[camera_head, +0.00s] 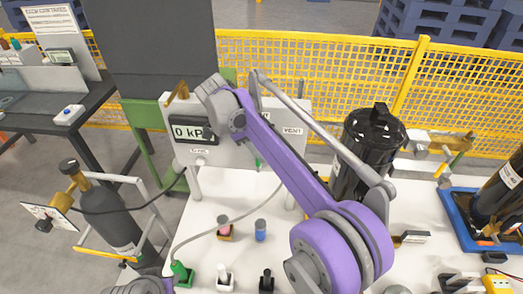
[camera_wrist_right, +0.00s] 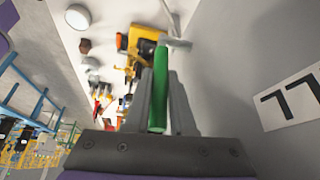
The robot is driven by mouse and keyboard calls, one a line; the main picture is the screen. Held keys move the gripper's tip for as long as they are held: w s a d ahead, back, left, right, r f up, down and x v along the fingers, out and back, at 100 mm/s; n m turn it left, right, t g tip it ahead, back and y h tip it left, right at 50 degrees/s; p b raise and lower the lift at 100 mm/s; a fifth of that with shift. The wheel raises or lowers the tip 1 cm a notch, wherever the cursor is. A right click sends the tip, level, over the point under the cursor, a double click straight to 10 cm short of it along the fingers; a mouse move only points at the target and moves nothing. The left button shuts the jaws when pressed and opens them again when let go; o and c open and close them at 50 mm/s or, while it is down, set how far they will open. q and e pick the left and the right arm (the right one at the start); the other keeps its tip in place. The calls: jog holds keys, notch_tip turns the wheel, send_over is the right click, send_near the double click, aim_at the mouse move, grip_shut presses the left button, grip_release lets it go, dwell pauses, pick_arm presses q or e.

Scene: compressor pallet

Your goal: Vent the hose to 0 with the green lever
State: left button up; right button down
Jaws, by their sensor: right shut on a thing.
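The grey gauge panel (camera_head: 230,150) stands at the back of the white table. Its dark display (camera_head: 194,131) reads 0 kPa, and a VENT label (camera_head: 292,131) is on its right part. In the right wrist view, the green lever (camera_wrist_right: 159,88) stands between the fingers of my right gripper (camera_wrist_right: 160,95), which is shut on it. In the head view, my purple right arm crosses the panel and hides most of the gripper. A small green piece (camera_head: 258,162) shows beside the arm. My left gripper is not in view; only a bit of my left arm shows at the bottom edge.
A grey hose (camera_head: 222,225) curves across the white table (camera_head: 205,240). A black tank (camera_head: 368,145) stands right of the panel. Several small fittings lie in front, including a green connector (camera_head: 181,272). A yellow mesh fence (camera_head: 330,70) runs behind.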

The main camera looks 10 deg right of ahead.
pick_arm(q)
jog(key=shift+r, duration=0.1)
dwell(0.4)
pick_arm(e)
jog(key=c, duration=0.8)
grip_release()
jog(key=shift+o, duration=0.2)
jog(key=shift+a+r, duration=0.1)
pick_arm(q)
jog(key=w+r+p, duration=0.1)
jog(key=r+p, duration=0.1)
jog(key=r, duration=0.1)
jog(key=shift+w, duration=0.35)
pick_arm(e)
jog(key=v, duration=1)
jog(key=shift+a+r, duration=0.2)
jog(key=shift+r, duration=0.05)
jog(key=shift+w, duration=0.1)
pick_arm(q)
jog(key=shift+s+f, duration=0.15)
pick_arm(e)
jog(key=shift+f, duration=0.1)
